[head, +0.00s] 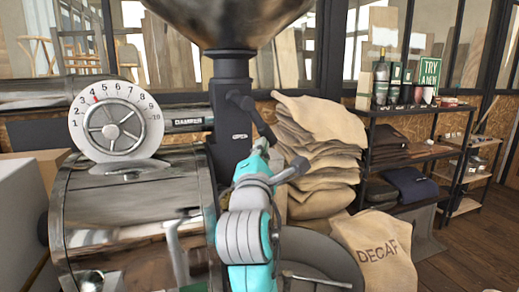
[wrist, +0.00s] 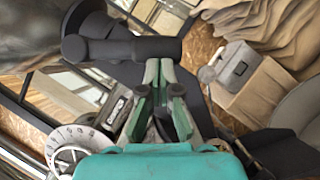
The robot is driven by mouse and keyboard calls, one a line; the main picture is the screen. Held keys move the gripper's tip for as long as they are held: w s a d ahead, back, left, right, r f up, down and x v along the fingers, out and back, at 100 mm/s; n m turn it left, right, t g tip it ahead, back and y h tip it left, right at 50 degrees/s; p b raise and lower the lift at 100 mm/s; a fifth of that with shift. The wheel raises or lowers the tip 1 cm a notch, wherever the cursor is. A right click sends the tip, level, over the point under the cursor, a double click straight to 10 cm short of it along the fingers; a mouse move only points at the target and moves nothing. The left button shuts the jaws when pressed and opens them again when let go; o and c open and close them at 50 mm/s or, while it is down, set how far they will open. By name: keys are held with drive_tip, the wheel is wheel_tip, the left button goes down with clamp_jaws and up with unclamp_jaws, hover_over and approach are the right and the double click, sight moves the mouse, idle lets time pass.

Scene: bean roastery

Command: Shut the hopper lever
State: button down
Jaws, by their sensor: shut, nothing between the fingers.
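The hopper lever (head: 256,112) is a dark bar with a rounded end on the column under the metal hopper (head: 225,22). In the head view it slants down to the right. In the wrist view the lever (wrist: 125,48) runs across the upper middle, with a round knob at its left end.
The roaster drum (head: 135,215) with a numbered white dial (head: 115,122) stands to the left. Stacked sacks (head: 315,150) are behind my arm on the right, with a DECAF sack (head: 378,250) on the floor. A shelf (head: 400,160) is farther right, beside open wooden floor.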

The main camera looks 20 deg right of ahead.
drive_tip(key=shift+d, duration=0.1)
drive_tip(key=shift+d+r+n+t+y, duration=0.3)
drive_tip(key=shift+d+n+t, duration=0.25)
drive_tip(key=shift+n, duration=0.45)
drive_tip(key=shift+d+r+n+t+y, duration=0.15)
drive_tip(key=shift+d+n+t+y, duration=0.2)
drive_tip(key=shift+d+n, duration=0.5)
drive_tip(key=shift+d+r+n, duration=0.15)
drive_tip(key=shift+r+n, duration=0.1)
drive_tip(key=shift+n, duration=0.3)
wheel_tip(320, 180, up, 4)
drive_tip(key=r, duration=0.1)
hover_over(276, 141)
drive_tip(key=s+d, duration=0.2)
drive_tip(key=d, duration=0.1)
drive_tip(key=shift+w+a+f, duration=0.2)
drive_tip(key=shift+w+f, duration=0.05)
drive_tip(key=shift+r, duration=0.1)
